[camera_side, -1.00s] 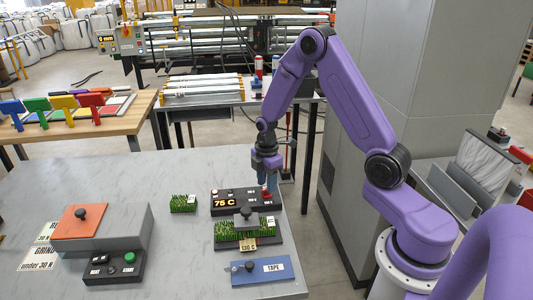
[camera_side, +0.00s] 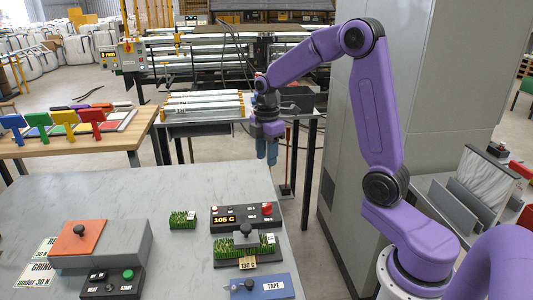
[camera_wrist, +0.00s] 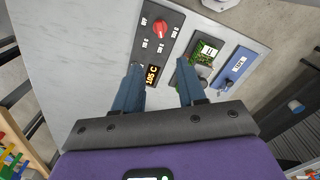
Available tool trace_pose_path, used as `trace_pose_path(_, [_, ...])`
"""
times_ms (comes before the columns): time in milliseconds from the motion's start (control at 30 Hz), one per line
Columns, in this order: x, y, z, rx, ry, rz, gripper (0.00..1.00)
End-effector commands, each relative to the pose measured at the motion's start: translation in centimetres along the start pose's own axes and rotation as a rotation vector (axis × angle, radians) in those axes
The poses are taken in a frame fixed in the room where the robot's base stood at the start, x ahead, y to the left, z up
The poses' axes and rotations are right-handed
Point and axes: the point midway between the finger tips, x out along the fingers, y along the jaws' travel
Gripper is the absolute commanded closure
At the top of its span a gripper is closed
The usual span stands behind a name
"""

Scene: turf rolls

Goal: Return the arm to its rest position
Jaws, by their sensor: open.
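My purple arm is raised, and my gripper (camera_side: 267,152) hangs pointing down above the far right edge of the grey table (camera_side: 150,180). Its two blue fingers are apart with nothing between them; they also show in the wrist view (camera_wrist: 160,80). The black control box (camera_side: 240,216) below reads 105 C and has a red knob (camera_wrist: 160,28). My gripper is clear of it and touches nothing.
A turf piece with a dark knob (camera_side: 244,243) sits before the box, by a 130 C label. A small turf piece (camera_side: 182,220) lies left. A blue TAPE block (camera_side: 262,287), orange plate (camera_side: 77,237) and button box (camera_side: 110,284) are nearer. A grey cabinet (camera_side: 440,90) stands right.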

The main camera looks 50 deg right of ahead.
Motion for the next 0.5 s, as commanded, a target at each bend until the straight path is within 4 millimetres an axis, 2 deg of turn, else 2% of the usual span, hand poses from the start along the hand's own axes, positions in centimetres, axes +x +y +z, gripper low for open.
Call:
trace_pose_path(333, [-0.1,-0.1,-0.1,-0.001,0.000,0.000,0.60])
trace_pose_path(500, [-0.4,-1.6,-2.0,0.006,0.001,0.003,0.60])
